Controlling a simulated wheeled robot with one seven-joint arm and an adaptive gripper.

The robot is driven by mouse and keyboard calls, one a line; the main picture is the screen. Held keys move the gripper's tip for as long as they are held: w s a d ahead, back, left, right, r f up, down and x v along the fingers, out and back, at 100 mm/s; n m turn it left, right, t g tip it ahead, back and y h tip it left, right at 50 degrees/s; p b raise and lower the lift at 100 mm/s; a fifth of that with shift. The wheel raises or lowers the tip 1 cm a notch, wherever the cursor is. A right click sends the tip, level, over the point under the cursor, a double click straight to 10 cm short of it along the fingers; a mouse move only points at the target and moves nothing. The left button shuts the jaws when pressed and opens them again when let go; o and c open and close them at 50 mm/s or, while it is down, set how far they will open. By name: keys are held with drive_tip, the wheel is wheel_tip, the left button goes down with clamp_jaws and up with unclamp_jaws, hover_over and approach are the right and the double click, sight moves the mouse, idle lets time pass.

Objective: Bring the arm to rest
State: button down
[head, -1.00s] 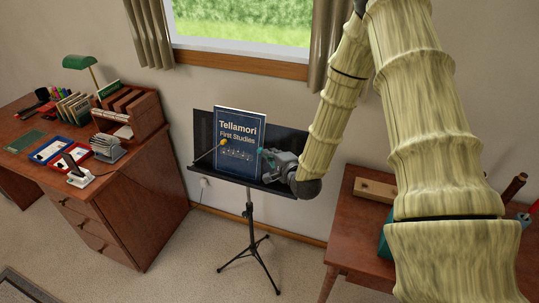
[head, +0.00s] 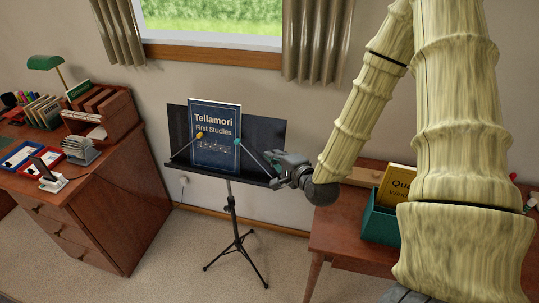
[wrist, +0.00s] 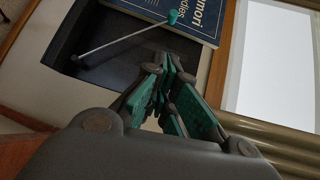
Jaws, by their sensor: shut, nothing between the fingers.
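My gripper (head: 276,182) is at the right end of the music stand (head: 262,140), beside its ledge. In the wrist view my gripper (wrist: 168,72) shows its green-padded fingers shut with nothing between them. A dark blue book titled "Tellamori First Studies" (head: 215,150) stands upright on the stand. Thin holder arms with an orange tip (head: 200,135) and a green tip (head: 238,142) lie across the book's sides. The book (wrist: 190,15) and the green-tipped holder (wrist: 172,17) also show in the wrist view, a little beyond my fingers.
A wooden desk (head: 85,215) with a lamp, trays and folders stands at left. A table (head: 335,230) at right bears a green box (head: 380,222) with a yellow book (head: 398,183). Carpet is clear around the stand's tripod. The window (head: 210,18) is behind.

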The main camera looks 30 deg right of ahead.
drive_tip(key=shift+s+r, duration=0.1)
drive_tip(key=shift+s, duration=0.35)
drive_tip(key=s+a+f+n+g, duration=0.4)
drive_tip(key=s+f+n, duration=0.1)
drive_tip(key=f, duration=0.5)
drive_tip(key=s+a+f+n+g, duration=0.3)
drive_tip(key=s+a+f+n, duration=0.15)
drive_tip(key=f, duration=0.55)
drive_tip(key=s+a+f+n+g, duration=0.3)
drive_tip(key=s+f+n+g, duration=0.1)
drive_tip(key=s, duration=0.7)
drive_tip(key=s+a+f+n+g, duration=0.3)
drive_tip(key=s+f, duration=0.5)
drive_tip(key=s, duration=0.3)
drive_tip(key=n+g, duration=0.1)
drive_tip(key=n, duration=0.1)
drive_tip(key=shift+s+a+f+n, duration=0.15)
drive_tip(key=shift+a+f+n, duration=0.2)
drive_tip(key=shift+a+f, duration=0.05)
